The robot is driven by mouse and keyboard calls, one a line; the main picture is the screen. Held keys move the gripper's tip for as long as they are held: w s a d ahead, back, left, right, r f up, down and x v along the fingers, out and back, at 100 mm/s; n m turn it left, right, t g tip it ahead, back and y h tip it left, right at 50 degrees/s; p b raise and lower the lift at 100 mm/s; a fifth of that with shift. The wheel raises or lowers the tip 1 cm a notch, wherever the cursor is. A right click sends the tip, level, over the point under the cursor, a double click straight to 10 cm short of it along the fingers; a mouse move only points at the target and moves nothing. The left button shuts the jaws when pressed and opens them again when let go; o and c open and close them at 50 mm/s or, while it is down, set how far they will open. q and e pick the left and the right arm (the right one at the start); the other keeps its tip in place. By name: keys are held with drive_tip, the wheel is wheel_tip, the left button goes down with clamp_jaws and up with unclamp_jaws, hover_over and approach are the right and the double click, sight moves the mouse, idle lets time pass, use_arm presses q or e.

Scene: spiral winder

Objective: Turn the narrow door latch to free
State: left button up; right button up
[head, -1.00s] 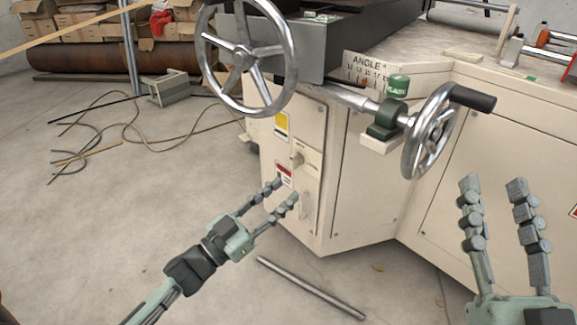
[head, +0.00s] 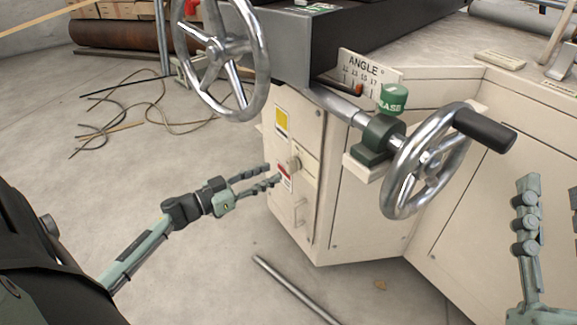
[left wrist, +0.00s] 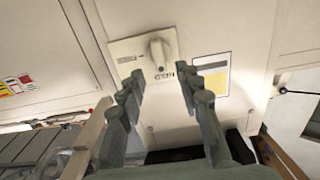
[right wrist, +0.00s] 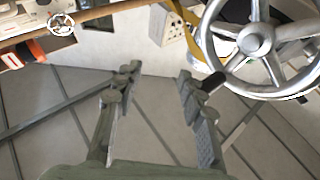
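The narrow door (head: 312,185) is a cream panel on the machine's near end. A small rounded turn latch (head: 294,164) sticks out from a plate on it. In the left wrist view the latch (left wrist: 160,54) is a pale knob on a cream plate with small dark print, too small to read surely. My left gripper (head: 272,174) is open and empty, its fingertips just left of the latch. In the left wrist view the left fingertips (left wrist: 160,76) lie apart, with the latch beyond the gap. My right gripper (right wrist: 158,75) is open and empty, partly cut off at the head view's right edge.
A large handwheel (head: 218,60) hangs above the door; a smaller handwheel (head: 425,160) with a black grip juts out to the right. A lower handle (head: 300,212) is on the same face. A metal bar (head: 292,290) lies on the floor.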

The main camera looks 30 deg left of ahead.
sight(288, 166)
use_arm(q)
drive_tip(key=x, duration=0.5)
drive_tip(key=shift+w+d+b, duration=0.15)
drive_tip(key=shift+w+b, duration=0.15)
drive_tip(key=shift+b, duration=0.05)
use_arm(e)
drive_tip(key=shift+s+d+r+t+y, duration=0.15)
drive_tip(key=shift+s+r+t, duration=0.15)
drive_tip(key=shift+r, duration=0.1)
drive_tip(key=shift+s+d+r+t+y, duration=0.15)
drive_tip(key=shift+r+t, duration=0.15)
drive_tip(key=shift+r, duration=0.1)
use_arm(q)
clamp_jaws()
